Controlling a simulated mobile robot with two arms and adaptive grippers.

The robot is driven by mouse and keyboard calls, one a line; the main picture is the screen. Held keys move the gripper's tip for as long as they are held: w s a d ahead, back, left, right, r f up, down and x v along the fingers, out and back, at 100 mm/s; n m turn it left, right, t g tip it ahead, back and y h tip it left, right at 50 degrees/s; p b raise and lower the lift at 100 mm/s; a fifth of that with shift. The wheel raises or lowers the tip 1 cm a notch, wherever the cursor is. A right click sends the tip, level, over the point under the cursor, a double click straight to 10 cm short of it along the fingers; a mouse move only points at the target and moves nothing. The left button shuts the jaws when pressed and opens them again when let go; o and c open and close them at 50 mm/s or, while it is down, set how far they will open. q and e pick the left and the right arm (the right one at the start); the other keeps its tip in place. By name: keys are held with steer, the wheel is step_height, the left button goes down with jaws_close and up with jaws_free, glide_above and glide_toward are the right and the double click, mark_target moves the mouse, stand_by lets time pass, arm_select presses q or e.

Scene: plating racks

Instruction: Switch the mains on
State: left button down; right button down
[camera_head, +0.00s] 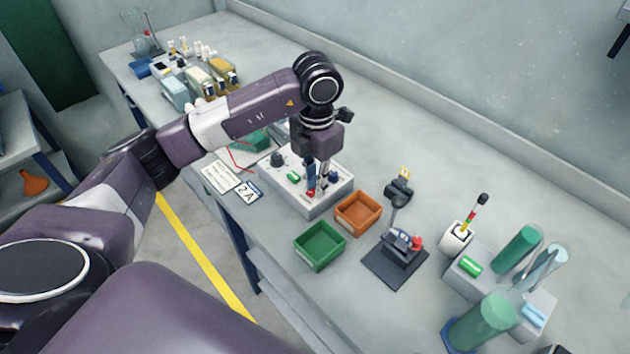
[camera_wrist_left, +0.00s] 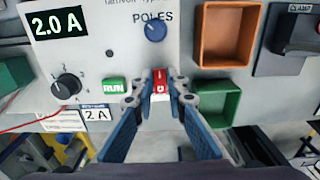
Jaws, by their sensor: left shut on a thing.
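A grey power unit (camera_head: 300,205) stands on the bench, and its panel (camera_wrist_left: 110,40) fills the upper left of the left wrist view. On the panel's near edge is a red rocker switch (camera_wrist_left: 160,77), with a white part below it. My left gripper (camera_head: 313,188) reaches down to it from above. In the left wrist view its fingertips (camera_wrist_left: 159,94) are shut on the switch from both sides. The display (camera_wrist_left: 58,22) reads 2.0 A. A lit green RUN sign (camera_wrist_left: 114,86) is left of the switch. My right gripper is not in view.
A blue POLES knob (camera_wrist_left: 155,30) and a black dial (camera_wrist_left: 68,85) are close to the fingers. An orange bin (camera_head: 358,213) and a green bin (camera_head: 320,247) stand right of the unit. A red lead (camera_wrist_left: 30,118) runs at the left.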

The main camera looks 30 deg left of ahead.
arm_select(q)
steer(key=c, duration=1.9)
jaws_free()
steer(key=shift+c, duration=0.2)
step_height(320, 180, up, 12)
steer(key=shift+w, duration=0.1)
